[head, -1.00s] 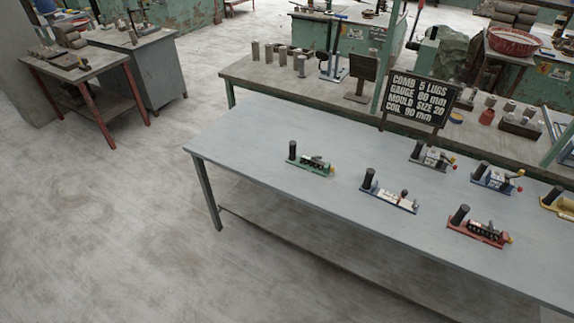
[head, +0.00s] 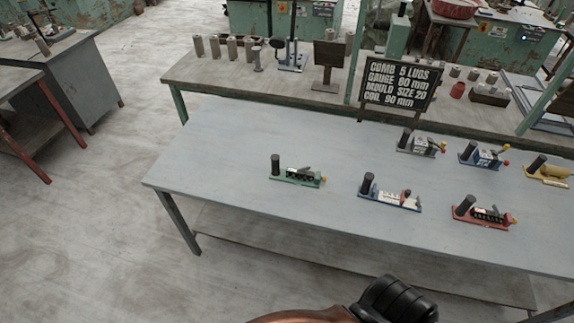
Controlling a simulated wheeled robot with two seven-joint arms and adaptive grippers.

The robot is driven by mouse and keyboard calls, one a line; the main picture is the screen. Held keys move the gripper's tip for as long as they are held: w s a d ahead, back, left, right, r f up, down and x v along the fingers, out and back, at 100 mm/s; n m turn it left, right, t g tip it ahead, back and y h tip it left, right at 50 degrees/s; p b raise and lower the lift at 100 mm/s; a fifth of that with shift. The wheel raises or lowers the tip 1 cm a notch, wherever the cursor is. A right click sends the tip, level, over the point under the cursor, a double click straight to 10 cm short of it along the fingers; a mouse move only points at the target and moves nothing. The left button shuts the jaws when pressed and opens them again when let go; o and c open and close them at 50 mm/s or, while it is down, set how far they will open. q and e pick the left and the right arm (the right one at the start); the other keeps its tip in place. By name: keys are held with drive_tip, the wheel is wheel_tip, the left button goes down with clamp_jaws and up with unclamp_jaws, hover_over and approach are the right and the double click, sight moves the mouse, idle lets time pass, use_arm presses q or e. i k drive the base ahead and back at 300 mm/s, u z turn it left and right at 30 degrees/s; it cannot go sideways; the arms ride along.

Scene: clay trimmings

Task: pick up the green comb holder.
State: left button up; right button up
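The green comb holder (head: 299,180) lies on the grey table in the head view, left of the other holders. It has a green base, an upright black cylinder at its left end, a dark toothed part on top and a yellow tip at its right end. It stands free, with nothing touching it. An orange-brown and black part of my arm shows at the bottom edge, well in front of the table. Neither of my grippers can be made out in view.
The grey table (head: 220,150) also bears a blue holder (head: 392,199), a red holder (head: 482,217) and several others at the right. A black sign (head: 398,84) with white text stands behind. The table's left part is clear. A cluttered workbench (head: 205,75) runs behind it.

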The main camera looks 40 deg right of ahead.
sight(291, 175)
drive_tip(key=z, duration=0.3)
drive_tip(key=i, duration=0.65)
drive_tip(key=z, duration=0.55)
